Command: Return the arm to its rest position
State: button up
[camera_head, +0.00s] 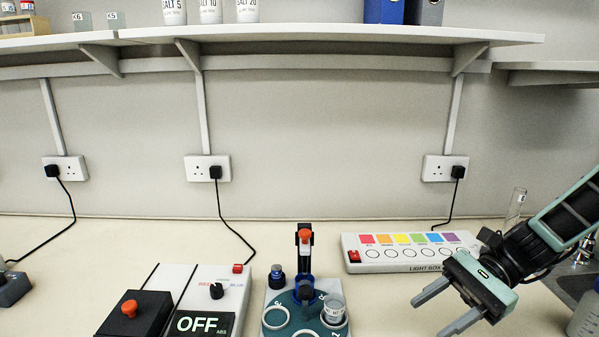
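My gripper (446,305) is at the lower right, over the bench. Its two grey fingers are spread apart and nothing shows between them. My arm reaches in from the right edge, tilted down to the left. The gripper is in front of and below the light box (427,268) in the picture, to the right of the round teal holder (312,331). I cannot tell its exact height above the bench.
A device reading OFF (204,323) and a black box with an orange button (128,309) stand left of the holder. A glass tube (515,206) stands behind my arm and a bottle (588,318) at the lower right corner. A shelf (290,34) runs overhead.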

jog(key=s+a+f+n+t+h+b, duration=0.2)
jog(key=s+a+n+h, duration=0.6)
jog(key=n, duration=1.2)
jog(key=s+t+h+b, duration=0.2)
jog(key=s+h+b, duration=0.1)
jog(key=s, duration=0.4)
jog(key=shift+s+f+h+b, duration=0.2)
jog(key=shift+s+h+b, duration=0.15)
jog(key=shift+h, duration=0.35)
